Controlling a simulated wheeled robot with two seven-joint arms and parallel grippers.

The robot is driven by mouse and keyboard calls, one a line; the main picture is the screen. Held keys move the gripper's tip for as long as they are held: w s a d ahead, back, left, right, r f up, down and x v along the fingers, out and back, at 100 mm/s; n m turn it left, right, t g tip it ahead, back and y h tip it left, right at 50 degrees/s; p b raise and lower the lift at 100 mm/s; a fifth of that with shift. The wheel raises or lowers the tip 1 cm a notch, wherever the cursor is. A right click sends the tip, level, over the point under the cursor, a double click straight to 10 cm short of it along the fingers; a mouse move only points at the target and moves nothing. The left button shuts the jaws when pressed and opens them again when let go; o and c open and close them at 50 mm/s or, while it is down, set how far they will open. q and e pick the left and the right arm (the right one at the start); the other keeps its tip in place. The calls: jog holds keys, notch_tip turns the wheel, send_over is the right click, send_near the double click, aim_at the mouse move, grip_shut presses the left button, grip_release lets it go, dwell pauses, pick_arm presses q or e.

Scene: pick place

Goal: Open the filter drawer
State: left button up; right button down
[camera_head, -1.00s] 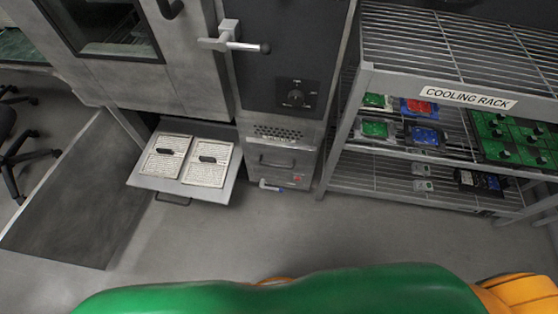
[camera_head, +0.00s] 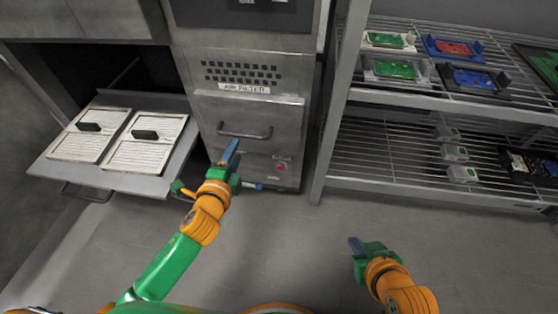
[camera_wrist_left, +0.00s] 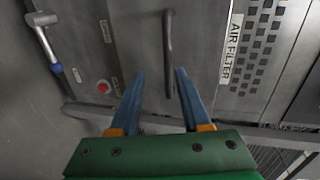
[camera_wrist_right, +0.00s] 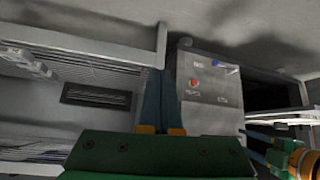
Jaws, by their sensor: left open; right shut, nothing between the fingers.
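The filter drawer (camera_head: 285,115) is a grey metal front under the "AIR FILTER" label (camera_head: 245,88), and it looks shut. Its bar handle (camera_head: 262,135) runs across the front. My left gripper (camera_head: 232,150) is open in front of the drawer, near the handle's left part. In the left wrist view the handle (camera_wrist_left: 168,40) lies between and just beyond the open blue fingers (camera_wrist_left: 161,72); contact cannot be told. My right gripper (camera_head: 357,244) is shut and empty, low over the floor at right. Its closed fingers show in the right wrist view (camera_wrist_right: 161,80).
A tray (camera_head: 150,184) with two white filter panels (camera_head: 145,142) sticks out at left, beside my left arm. A red button (camera_head: 281,167) and a valve lever (camera_head: 225,185) are low on the cabinet. The rack (camera_head: 335,110) stands at right. The floor between is clear.

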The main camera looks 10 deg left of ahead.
aim_at(243, 134)
pick_arm(q)
jog(key=shift+w+d+r+m, duration=0.3)
jog(key=shift+w+d+r, duration=0.05)
jog(key=shift+r, duration=0.05)
jog(key=b+x, duration=0.2)
jog(key=x, duration=0.4)
jog(key=shift+w+a+b, duration=0.1)
jog(key=shift+w+b, duration=0.05)
jog(key=shift+b, duration=0.15)
jog(key=shift+w, duration=0.15)
pick_arm(e)
jog(key=w+a+r+t+y, duration=0.2)
jog(key=r+t, duration=0.4)
jog(key=r, duration=0.4)
jog(key=w+a+r+n+t+y, duration=0.1)
jog(key=w+r+t, duration=0.3)
jog(key=r, duration=0.5)
jog(key=t, duration=0.2)
jog(key=shift+w+a+r+t+y, duration=0.3)
jog(key=shift+a+r+y, duration=0.05)
jog(key=shift+y, duration=0.05)
pick_arm(q)
jog(key=shift+c, duration=0.3)
grip_shut()
